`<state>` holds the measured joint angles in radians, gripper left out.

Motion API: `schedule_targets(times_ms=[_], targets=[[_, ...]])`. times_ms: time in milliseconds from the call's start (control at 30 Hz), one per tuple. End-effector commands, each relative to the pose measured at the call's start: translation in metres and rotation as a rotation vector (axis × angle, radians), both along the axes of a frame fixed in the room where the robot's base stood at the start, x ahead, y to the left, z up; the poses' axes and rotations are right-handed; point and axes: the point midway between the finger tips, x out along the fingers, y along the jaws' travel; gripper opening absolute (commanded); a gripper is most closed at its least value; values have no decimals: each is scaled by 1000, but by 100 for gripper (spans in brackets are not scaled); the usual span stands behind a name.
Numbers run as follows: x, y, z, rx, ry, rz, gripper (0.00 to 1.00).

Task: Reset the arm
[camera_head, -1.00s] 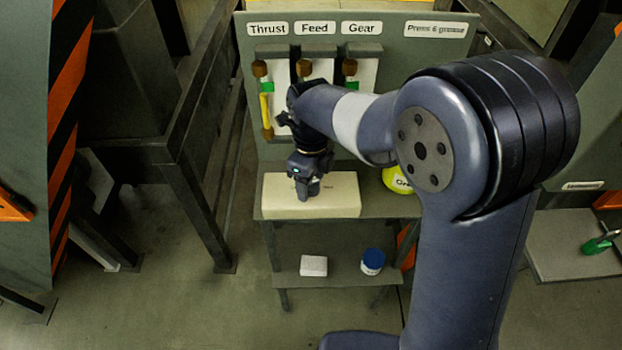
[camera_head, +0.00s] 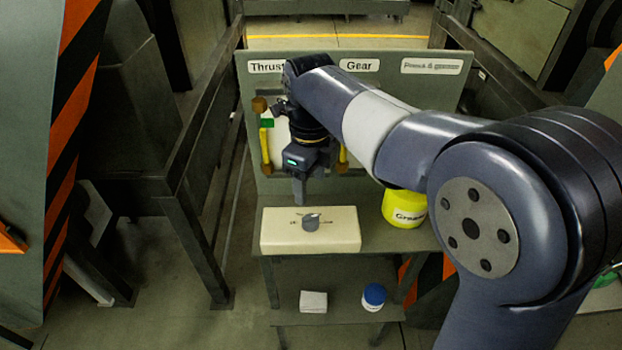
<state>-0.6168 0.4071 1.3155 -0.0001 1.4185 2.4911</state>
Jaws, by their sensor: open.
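My gripper (camera_head: 299,196) points down in front of the grey-green board (camera_head: 420,110), above and behind the cream block (camera_head: 340,232). Its jaws look empty, and it appears clear of the block. A small grey piece (camera_head: 311,221) rests on top of the block; its exact shape is hard to tell.
A yellow grease tub (camera_head: 404,207) stands right of the block on the bench. A white block (camera_head: 313,301) and a blue-lidded jar (camera_head: 373,297) sit on the lower shelf. Dark metal frames (camera_head: 195,240) stand left, with open floor between.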

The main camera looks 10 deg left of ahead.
Motion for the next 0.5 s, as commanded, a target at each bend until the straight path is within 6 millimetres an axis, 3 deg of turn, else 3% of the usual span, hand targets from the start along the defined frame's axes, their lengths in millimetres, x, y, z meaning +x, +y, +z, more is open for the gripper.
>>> schedule_targets(times_ms=[267,500], targets=[[0,0,-21,-2,3,0,57],[-1,-1,-67,-4,5,0,57]])
